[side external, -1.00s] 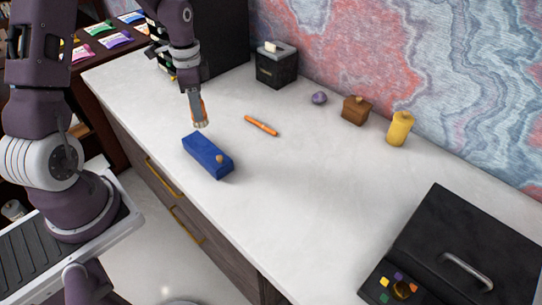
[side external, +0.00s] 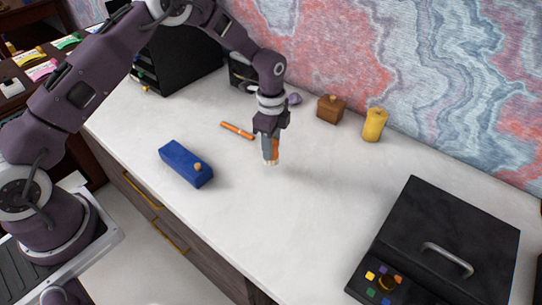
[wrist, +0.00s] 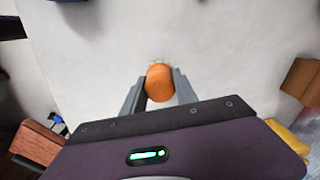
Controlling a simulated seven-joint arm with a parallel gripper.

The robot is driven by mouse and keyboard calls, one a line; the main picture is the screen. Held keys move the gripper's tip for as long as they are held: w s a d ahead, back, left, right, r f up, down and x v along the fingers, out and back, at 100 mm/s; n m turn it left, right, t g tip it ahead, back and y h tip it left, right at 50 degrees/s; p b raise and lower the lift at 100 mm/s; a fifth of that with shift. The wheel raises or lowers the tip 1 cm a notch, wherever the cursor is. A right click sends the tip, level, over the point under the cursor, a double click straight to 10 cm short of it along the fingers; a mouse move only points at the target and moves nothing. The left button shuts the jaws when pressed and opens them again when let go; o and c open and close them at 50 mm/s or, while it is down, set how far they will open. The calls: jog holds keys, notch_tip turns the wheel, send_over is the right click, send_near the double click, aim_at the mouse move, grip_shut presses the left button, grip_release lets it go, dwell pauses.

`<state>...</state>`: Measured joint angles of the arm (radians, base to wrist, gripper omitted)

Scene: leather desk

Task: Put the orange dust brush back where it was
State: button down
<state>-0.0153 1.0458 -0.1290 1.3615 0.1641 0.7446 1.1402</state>
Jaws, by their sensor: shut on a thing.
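The orange dust brush (wrist: 159,84) is held between the two fingers of my gripper (wrist: 158,92) in the wrist view. In the side external view my gripper (side external: 270,150) points down over the middle of the white desktop, shut on the brush. The brush's orange handle (side external: 274,147) shows beside the fingers, with pale bristles (side external: 271,162) at the bottom. The brush is upright. I cannot tell whether the bristles touch the desktop or hang just above it.
A blue box (side external: 184,163) with a small knob and an orange pen-like stick (side external: 238,130) lie to the left. A brown box (side external: 330,109) and a yellow container (side external: 374,125) stand behind, right. A black case (side external: 450,225) is front right. The desktop (side external: 300,215) in front is clear.

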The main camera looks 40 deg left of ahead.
jog(key=shift+f, duration=1.6)
jog(key=shift+f, duration=0.2)
jog(key=c, duration=1)
grip_release()
jog(key=shift+o, duration=0.2)
jog(key=shift+r, duration=0.1)
